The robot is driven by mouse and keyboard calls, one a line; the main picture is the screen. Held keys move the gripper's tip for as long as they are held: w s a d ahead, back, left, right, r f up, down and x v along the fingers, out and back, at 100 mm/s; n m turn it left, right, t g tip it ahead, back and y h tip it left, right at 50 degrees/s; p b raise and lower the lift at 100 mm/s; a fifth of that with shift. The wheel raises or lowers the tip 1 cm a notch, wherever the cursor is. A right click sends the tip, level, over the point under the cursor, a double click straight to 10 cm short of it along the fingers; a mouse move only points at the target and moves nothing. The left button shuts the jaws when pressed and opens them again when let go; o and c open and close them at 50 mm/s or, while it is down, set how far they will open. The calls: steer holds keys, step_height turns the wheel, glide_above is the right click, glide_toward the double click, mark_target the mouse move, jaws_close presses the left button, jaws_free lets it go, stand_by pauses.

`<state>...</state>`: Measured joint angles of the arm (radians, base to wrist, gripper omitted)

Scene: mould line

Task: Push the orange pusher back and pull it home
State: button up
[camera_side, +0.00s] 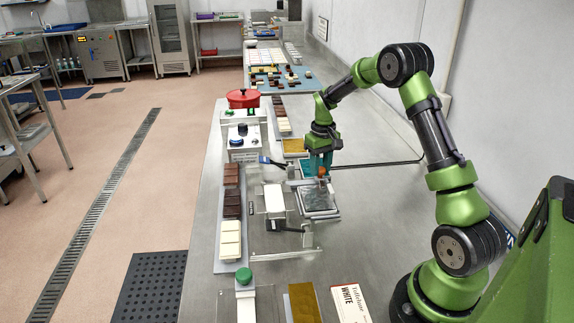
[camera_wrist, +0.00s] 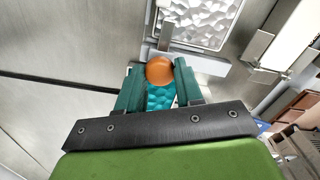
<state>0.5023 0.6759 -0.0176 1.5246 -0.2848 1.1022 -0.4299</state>
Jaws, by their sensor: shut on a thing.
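The orange pusher knob (camera_wrist: 159,70) is round and sits between the two teal fingers of my gripper (camera_wrist: 158,85) in the wrist view. My gripper is shut on it. In the side view my gripper (camera_side: 320,165) points down at the orange knob (camera_side: 322,173), which shows small at its fingertips. A pale bar (camera_wrist: 195,62) lies just beyond the knob in the wrist view. Past it is a clear tray with a bumpy grey surface (camera_wrist: 200,18); the same tray shows in the side view (camera_side: 318,200). The pusher's lower part is hidden by the fingers.
A white block (camera_side: 274,198) on a clear plate stands left of the tray. Chocolate bars (camera_side: 231,204) lie on a strip further left. A green-knobbed device (camera_side: 244,277) and a white box (camera_side: 349,303) are nearer. A dark rod (camera_side: 380,165) runs right of my gripper. Bare steel counter lies right of the tray.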

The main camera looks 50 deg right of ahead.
jaws_close()
steer(key=w+a, duration=0.6)
steer(key=shift+w+a+r, duration=0.1)
steer(key=shift+w+a, duration=0.1)
steer(key=shift+w, duration=0.05)
steer(key=o, duration=1)
jaws_free()
steer(key=shift+r, duration=0.45)
step_height(320, 180, up, 16)
